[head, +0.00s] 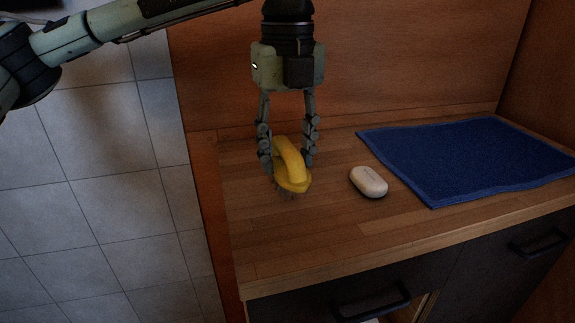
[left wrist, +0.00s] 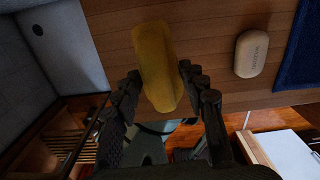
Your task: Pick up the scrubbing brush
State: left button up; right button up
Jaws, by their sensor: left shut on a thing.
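The yellow scrubbing brush (head: 290,163) is at the left part of the wooden counter, with its arched handle up and bristles below. My left gripper (head: 288,160) comes down from above with one finger on each side of the brush, and is shut on it. I cannot tell whether the bristles touch the counter. In the left wrist view the brush (left wrist: 156,65) lies between the two fingers (left wrist: 158,82). My right gripper is not in view.
A pale soap bar (head: 368,181) lies on the counter (head: 330,235) to the right of the brush. A blue towel (head: 465,160) is spread farther right. A wooden panel (head: 350,70) rises behind. Dark drawers with handles (head: 372,302) are below the front edge.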

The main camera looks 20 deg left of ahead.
pick_arm(q)
jog(key=s+a+r+b, duration=0.1)
jog(key=s+r, duration=0.7)
jog(key=s, duration=0.3)
jog(key=shift+s+a, duration=0.3)
jog(key=shift+a, duration=0.05)
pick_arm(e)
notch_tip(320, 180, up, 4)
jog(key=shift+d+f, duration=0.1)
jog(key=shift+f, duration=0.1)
pick_arm(q)
jog(key=shift+r, duration=0.1)
